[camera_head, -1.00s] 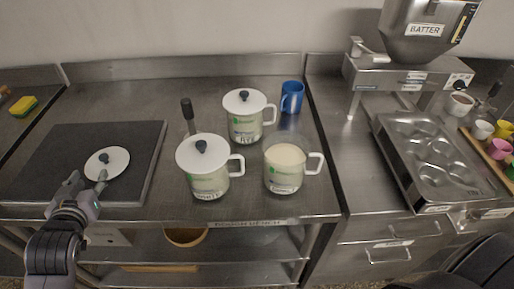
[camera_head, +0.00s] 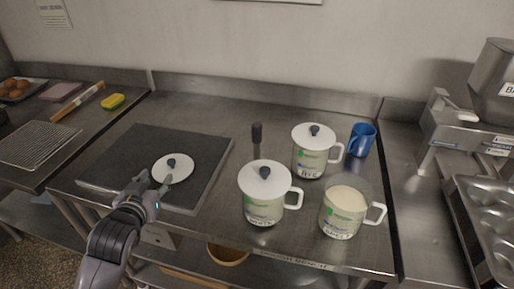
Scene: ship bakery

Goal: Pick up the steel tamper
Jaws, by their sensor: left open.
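An upright tool with a dark handle (camera_head: 257,136) stands behind the front lidded jar. Its lower part is hidden by the jar, so I cannot tell whether it is the steel tamper; no other candidate shows clearly. My left gripper (camera_head: 155,183) is open at the near edge of a loose white lid (camera_head: 182,163) with a dark knob. The lid lies on a dark slab (camera_head: 135,142). One finger appears to overlap the lid in the picture; contact cannot be told. My right gripper is not in view.
The front lidded jar (camera_head: 262,207), a second lidded jar (camera_head: 308,160) and an open jar of pale contents (camera_head: 344,212) stand right of the slab. A blue mug (camera_head: 362,140) is behind. A yellow sponge (camera_head: 113,101) lies at left. The bench behind the slab is clear.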

